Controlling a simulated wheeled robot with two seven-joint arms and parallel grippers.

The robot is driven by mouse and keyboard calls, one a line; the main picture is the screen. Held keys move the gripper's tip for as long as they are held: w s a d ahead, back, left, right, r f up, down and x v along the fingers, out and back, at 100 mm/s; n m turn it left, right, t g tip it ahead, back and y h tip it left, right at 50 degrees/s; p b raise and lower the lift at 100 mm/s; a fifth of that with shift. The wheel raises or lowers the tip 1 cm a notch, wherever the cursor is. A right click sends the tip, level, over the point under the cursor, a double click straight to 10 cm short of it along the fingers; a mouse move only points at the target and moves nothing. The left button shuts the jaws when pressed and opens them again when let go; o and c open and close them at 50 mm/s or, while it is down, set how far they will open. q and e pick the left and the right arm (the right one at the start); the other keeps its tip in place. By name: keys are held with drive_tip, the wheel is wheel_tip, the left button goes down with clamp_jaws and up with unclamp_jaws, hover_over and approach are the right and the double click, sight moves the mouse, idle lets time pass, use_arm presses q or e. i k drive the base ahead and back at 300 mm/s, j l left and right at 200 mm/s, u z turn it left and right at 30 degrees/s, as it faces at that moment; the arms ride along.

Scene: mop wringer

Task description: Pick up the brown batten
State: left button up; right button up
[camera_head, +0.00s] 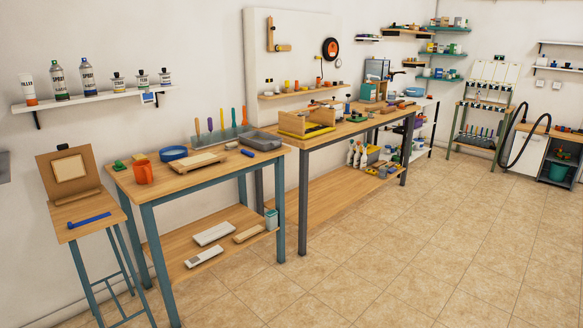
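A short brown wooden piece (249,234), which looks like the batten, lies on the lower shelf (180,257) of the near workbench. It lies near the right end of that shelf, close to the front edge. Two pale slabs lie to its left: one farther back (212,233) and one nearer the front (203,256). A small teal-and-white can (271,219) stands just to its right, by the bench leg. Neither of my grippers shows in the head view.
The near bench top (210,175) holds an orange mug (143,172), a blue ring (173,153) and a grey tray (260,140). Its blue leg (281,210) stands right of the shelf. A tall stool (92,220) stands at left. The tiled floor (400,250) is clear.

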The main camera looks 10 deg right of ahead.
sight(388, 110)
drive_tip(key=i+l+z, duration=0.55)
drive_tip(key=i+z, duration=0.5)
drive_tip(key=i, duration=0.15)
drive_tip(key=i+z, duration=0.15)
drive_tip(key=i, duration=1.25)
drive_tip(key=i+u, duration=0.1)
drive_tip(key=i, duration=0.65)
drive_tip(key=i+l, duration=0.2)
drive_tip(key=i, duration=0.5)
drive_tip(key=i+l+u, duration=0.1)
drive_tip(key=i+u, duration=0.2)
drive_tip(key=i+l+u, duration=0.25)
drive_tip(key=i, duration=0.3)
drive_tip(key=i+l+u, duration=0.3)
drive_tip(key=i+j, duration=0.1)
